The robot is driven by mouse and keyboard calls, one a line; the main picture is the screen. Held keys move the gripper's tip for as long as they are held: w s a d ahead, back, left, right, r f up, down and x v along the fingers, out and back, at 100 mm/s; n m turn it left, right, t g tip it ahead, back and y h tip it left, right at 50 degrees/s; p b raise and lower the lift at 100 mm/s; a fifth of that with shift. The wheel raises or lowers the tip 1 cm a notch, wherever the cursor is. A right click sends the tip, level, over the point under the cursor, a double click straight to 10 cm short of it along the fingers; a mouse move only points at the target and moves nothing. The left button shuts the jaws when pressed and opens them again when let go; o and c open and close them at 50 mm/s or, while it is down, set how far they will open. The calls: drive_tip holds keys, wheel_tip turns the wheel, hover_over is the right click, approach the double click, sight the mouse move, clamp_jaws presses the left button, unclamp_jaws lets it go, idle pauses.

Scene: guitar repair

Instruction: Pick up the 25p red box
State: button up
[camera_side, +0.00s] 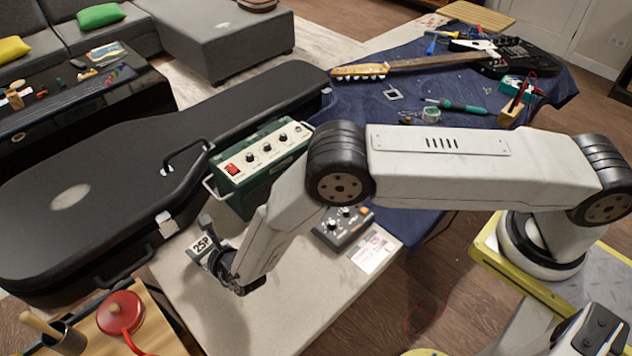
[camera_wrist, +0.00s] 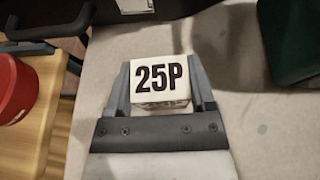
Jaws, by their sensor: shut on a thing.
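A small box (camera_wrist: 158,80) with "25P" in black on a white top sits between the two fingers of my gripper (camera_wrist: 159,62) in the wrist view. The fingers are shut on its left and right sides. No red shows on its visible faces. In the side view the 25P box (camera_side: 203,243) is at my gripper (camera_side: 208,238), over the pale table (camera_side: 290,300) near its left end. I cannot tell whether it touches the table.
A green amplifier (camera_side: 255,170) stands behind my gripper, beside a black guitar case (camera_side: 110,190). A pedal (camera_side: 345,228) lies to the right. The table's front middle is clear.

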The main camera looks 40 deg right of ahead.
drive_tip(key=shift+r, duration=0.15)
drive_tip(key=shift+r, duration=0.65)
drive_tip(key=s+d+r, duration=0.6)
drive_tip(key=s+r, duration=0.5)
drive_tip(key=s, duration=0.1)
drive_tip(key=shift+s+d+r, duration=0.15)
drive_tip(key=shift+d+r, duration=0.05)
drive_tip(key=shift+d, duration=0.15)
drive_tip(key=shift+d, duration=0.1)
